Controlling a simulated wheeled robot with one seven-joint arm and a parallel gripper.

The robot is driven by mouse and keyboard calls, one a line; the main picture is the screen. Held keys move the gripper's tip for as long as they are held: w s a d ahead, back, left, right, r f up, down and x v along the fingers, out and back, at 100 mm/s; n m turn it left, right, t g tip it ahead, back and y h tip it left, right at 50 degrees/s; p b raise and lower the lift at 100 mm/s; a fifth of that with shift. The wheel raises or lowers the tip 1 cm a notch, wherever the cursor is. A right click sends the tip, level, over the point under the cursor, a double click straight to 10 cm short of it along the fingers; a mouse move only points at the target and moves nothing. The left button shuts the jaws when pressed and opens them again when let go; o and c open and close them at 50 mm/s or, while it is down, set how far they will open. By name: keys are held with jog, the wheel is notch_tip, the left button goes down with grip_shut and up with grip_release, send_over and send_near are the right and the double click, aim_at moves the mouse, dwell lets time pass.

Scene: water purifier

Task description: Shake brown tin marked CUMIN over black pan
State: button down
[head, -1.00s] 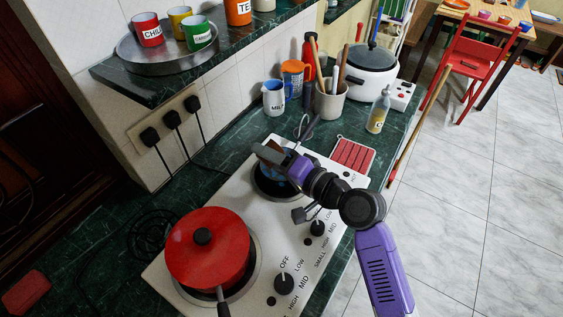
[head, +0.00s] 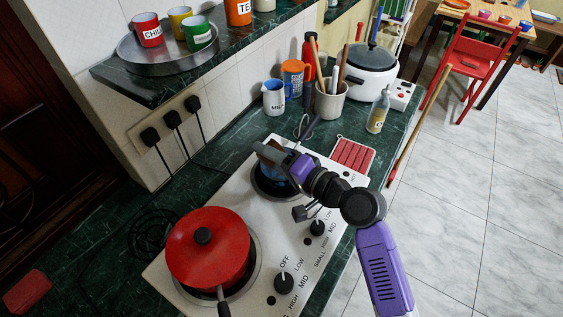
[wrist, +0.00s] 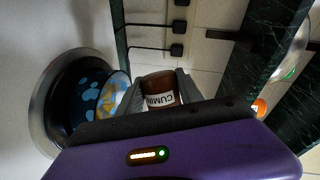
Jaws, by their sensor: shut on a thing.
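The brown tin with a white CUMIN label (wrist: 160,92) sits between the two grey fingers of my gripper (wrist: 162,88) in the wrist view. The tin lies tilted in that picture. In the head view my gripper (head: 271,155) is above the far burner, and the fingers mostly hide the tin. A dark pan with blue patches (wrist: 82,95) stands on that burner, to the left of the tin in the wrist view. A light, colourful rounded surface shows at the pan's near side. In the head view the pan is largely covered by my gripper.
A red lidded pot (head: 208,250) stands on the near burner of the white stove (head: 275,240). A MILK jug (head: 274,97), a utensil holder (head: 330,101) and a red rack (head: 353,156) are behind the stove. A shelf (head: 170,88) overhangs the counter at the left.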

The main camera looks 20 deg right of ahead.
jog(key=shift+d+f+m, duration=0.15)
jog(key=shift+f+m, duration=0.2)
jog(key=shift+m, duration=0.25)
dwell(1.6)
